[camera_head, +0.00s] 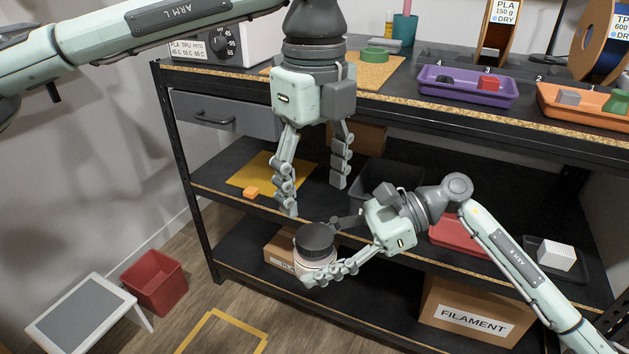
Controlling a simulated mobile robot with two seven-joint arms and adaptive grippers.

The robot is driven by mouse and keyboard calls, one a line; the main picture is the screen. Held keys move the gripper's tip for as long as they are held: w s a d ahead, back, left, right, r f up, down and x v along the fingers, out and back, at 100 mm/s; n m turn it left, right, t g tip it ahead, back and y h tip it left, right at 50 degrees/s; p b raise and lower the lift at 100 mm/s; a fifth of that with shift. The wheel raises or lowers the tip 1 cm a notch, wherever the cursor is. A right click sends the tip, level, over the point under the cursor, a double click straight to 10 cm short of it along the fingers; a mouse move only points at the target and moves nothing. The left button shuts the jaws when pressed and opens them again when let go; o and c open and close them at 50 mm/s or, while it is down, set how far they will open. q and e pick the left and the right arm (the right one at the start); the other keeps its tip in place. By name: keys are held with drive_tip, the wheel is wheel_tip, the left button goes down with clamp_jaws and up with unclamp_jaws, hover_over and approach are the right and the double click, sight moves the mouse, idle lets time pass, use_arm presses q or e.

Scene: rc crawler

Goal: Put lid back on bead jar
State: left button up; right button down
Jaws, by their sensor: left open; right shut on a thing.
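The bead jar (316,266) is pale, with a dark round lid (314,237) on its top. I cannot tell whether the lid is fully seated, and the beads cannot be made out. My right gripper (325,254) is shut on the jar from the right and holds it in front of the shelves, slightly tilted. Its fingers hide part of the jar's side. My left gripper (314,195) points down above the lid, with its fingers spread, empty and apart from the lid.
The workbench (440,117) carries a purple tray (465,97) and an orange tray (550,106). A red bin (155,285) stands on the floor at left. A filament box (470,310) sits low at right.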

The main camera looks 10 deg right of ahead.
sight(314, 235)
use_arm(q)
drive_tip(key=shift+f, duration=0.1)
drive_tip(key=shift+f, duration=3.95)
